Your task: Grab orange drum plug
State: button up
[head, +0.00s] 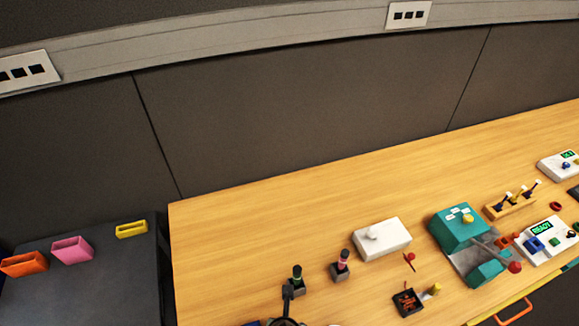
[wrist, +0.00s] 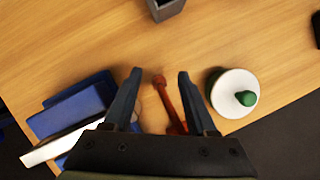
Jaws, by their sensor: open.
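In the wrist view, my gripper (wrist: 159,78) is open, its two dark blue fingers apart and pointing at the wooden table. An orange-red rod-shaped thing with a rounded end (wrist: 162,88) shows between the fingers, and nothing is gripped. It is the likely orange drum plug, but its lower part is hidden behind my gripper's body. I cannot tell how high the fingers are above it. In the head view I cannot make out this orange thing, and the near table edge is cut off.
Right of the fingers is a white round thing with a green knob (wrist: 246,98). Blue blocks (wrist: 80,103) and a white strip (wrist: 60,145) lie left. A grey block (wrist: 165,8) is ahead. A teal device (head: 460,228) and white box (head: 382,238) stand further along the table.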

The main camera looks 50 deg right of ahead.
grip_shut()
jog(key=shift+r, duration=0.15)
